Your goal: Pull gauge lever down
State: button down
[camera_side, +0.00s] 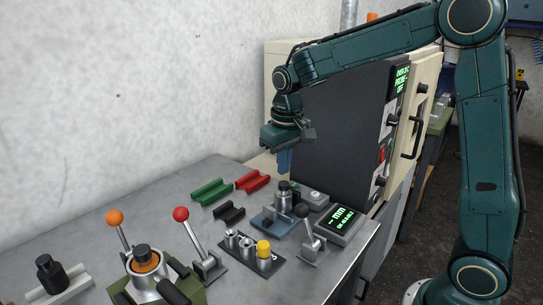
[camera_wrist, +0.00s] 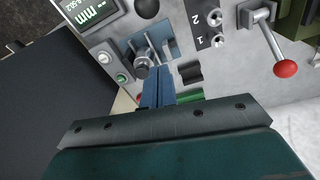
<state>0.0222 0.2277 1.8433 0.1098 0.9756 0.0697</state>
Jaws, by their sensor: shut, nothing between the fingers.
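The gauge lever (camera_side: 306,228) stands upright on a small grey plate, with a dark round knob; its knob shows at the top edge of the wrist view (camera_wrist: 147,7). Beside it is the gauge display (camera_side: 341,218) with green "mm" text, also in the wrist view (camera_wrist: 94,14). A metal drum with a dark top (camera_side: 284,198) sits in a blue fixture (camera_side: 269,221) behind the lever. My gripper (camera_side: 285,160) has its blue fingers together, empty, pointing down above the fixture and apart from the lever. In the wrist view the fingers (camera_wrist: 153,88) appear close to the drum.
A red-knob lever (camera_side: 191,234) and an orange-knob lever (camera_side: 119,228) stand at left. A plate with metal posts and a yellow-topped piece (camera_side: 263,249) lies near the lever. Green (camera_side: 210,191) and red (camera_side: 252,181) blocks lie behind. A dark oven (camera_side: 342,125) stands at right.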

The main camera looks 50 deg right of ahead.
jog(key=shift+f, duration=0.15)
send_over(306, 226)
jog(key=w, duration=0.5)
notch_tip(306, 226, down, 9)
jog(key=shift+d, duration=0.4)
